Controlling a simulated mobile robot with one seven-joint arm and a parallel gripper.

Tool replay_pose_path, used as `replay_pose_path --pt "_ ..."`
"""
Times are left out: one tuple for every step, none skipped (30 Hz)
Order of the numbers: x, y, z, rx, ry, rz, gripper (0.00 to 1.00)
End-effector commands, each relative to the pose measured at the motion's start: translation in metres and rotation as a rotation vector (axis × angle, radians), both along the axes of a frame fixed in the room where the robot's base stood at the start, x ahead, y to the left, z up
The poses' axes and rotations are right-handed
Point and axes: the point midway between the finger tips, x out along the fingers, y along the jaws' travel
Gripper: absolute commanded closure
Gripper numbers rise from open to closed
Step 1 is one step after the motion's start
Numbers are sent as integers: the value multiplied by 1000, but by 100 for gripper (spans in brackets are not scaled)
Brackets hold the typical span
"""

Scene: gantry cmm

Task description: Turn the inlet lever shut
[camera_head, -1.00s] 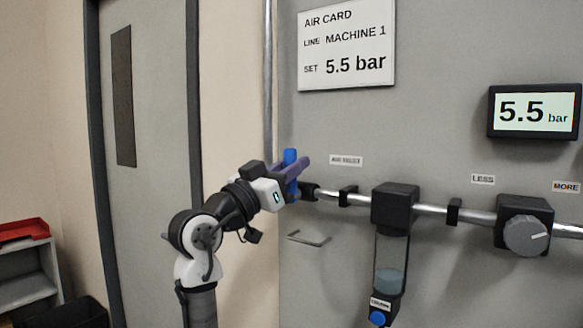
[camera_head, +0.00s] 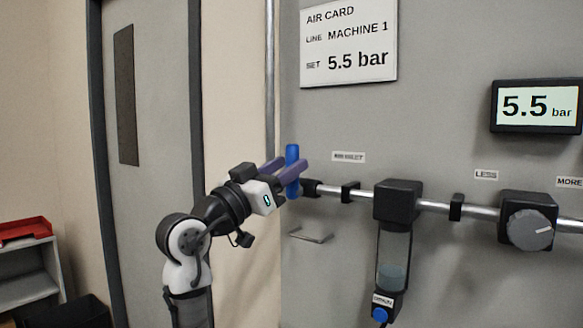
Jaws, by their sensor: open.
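The lever shows between or just behind the fingers. I cannot tell whether they touch it. The lower end of the lever and its joint with the valve are partly hidden by my gripper.
A filter bowl (camera_head: 394,255) hangs from the air pipe (camera_head: 432,206), with a regulator knob (camera_head: 530,230) farther right. A display (camera_head: 535,107) reads 5.5 bar, like the air card (camera_head: 348,45). A small handle (camera_head: 312,236) juts from the panel below my gripper.

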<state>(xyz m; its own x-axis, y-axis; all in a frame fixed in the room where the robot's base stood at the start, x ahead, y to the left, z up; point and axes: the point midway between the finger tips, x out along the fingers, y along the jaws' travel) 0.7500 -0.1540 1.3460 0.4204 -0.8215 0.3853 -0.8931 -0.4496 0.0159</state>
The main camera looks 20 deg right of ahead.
Motion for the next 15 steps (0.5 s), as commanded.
replay_pose_path --pt "-4 10 -9 0 -2 3 56" --pt "-7 16 -12 -1 -1 4 56" --pt "-11 24 -16 0 -2 5 56" --pt "-14 30 -19 0 -2 4 56" --pt "-17 36 -21 -1 -1 4 56" --pt "-21 43 -25 -1 -1 4 56" --pt "-24 49 -27 -1 -1 4 56" --pt "-27 54 -30 0 -2 4 56" --pt "-30 61 -32 -1 -1 4 56" --pt "-33 66 -34 -1 -1 4 56" --pt "-35 70 -36 1 -1 3 56" --pt "-38 75 -39 1 -1 3 56" --pt "-40 79 -40 -1 -1 2 56" --pt "-42 82 -41 -1 -1 2 56" --pt "-44 86 -42 -1 0 2 56"
